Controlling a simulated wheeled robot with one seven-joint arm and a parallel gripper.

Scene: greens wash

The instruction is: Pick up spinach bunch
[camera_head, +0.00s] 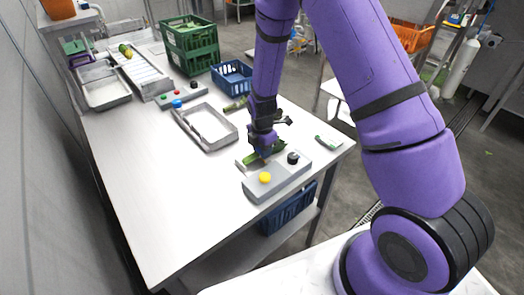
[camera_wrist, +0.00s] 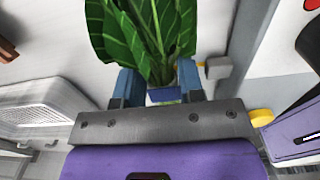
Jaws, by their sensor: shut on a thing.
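The spinach bunch (camera_wrist: 142,30) shows large green leaves in the wrist view, with its lower part between the blue fingers of my gripper (camera_wrist: 160,88). My gripper is shut on it. In the head view my gripper (camera_head: 264,150) points down at the grey box with buttons, near the table's right side. Only a little of the green spinach (camera_head: 251,158) shows there, partly hidden by the gripper. I cannot tell whether the leaves touch the surface below.
A grey box with a yellow button (camera_head: 265,178) and a black knob (camera_head: 293,158) is right beside the gripper. A grey tray (camera_head: 232,138), a blue basket (camera_head: 232,88) and a green crate (camera_head: 190,72) stand farther back. The table's left front is clear.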

